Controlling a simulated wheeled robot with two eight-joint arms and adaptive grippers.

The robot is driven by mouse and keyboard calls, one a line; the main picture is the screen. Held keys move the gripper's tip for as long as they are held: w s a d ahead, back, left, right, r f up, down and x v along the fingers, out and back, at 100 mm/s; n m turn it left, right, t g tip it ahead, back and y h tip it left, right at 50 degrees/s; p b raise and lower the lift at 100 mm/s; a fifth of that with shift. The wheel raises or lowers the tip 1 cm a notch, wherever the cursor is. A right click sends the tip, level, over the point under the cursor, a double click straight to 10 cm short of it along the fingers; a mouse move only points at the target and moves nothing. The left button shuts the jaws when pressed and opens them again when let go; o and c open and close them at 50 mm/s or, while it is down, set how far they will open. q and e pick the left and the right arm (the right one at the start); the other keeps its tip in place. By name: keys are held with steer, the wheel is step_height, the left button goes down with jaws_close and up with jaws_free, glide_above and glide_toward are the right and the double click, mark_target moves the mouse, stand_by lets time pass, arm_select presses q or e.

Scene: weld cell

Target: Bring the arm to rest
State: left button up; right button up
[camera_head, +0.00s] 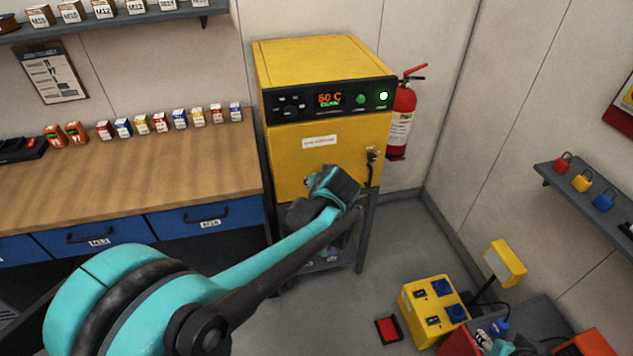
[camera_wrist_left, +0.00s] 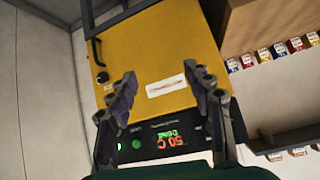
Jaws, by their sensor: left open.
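My left arm (camera_head: 270,240) reaches from the lower left toward the front of a yellow oven (camera_head: 315,60). My left gripper (camera_head: 325,190) is in front of the lower part of the oven door (camera_head: 310,155). In the left wrist view, its two fingers (camera_wrist_left: 160,78) are spread apart with nothing between them. The oven door (camera_wrist_left: 150,45) appears upside down there and looks closed. The fingertips' exact distance from the door is hard to tell.
A wooden workbench (camera_head: 150,165) with small boxes stands left of the oven. A fire extinguisher (camera_head: 401,120) hangs to its right. A yellow socket box (camera_head: 432,310) and a red item (camera_head: 388,329) are on the floor. The floor (camera_head: 395,240) right of the oven is clear.

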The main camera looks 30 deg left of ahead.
stand_by(0.4)
arm_select(q)
steer(key=s+d+f+m+h, duration=0.1)
steer(key=s+d+m+h, duration=0.2)
steer(key=s+d, duration=0.3)
steer(key=s+d+f+m+h, duration=0.1)
steer(key=s+d, duration=0.6)
steer(key=s, duration=0.7)
steer(key=shift+s+d+f+m+g+h, duration=0.15)
steer(key=shift+s+f+m+g+h, duration=0.2)
steer(key=shift+m+h, duration=0.55)
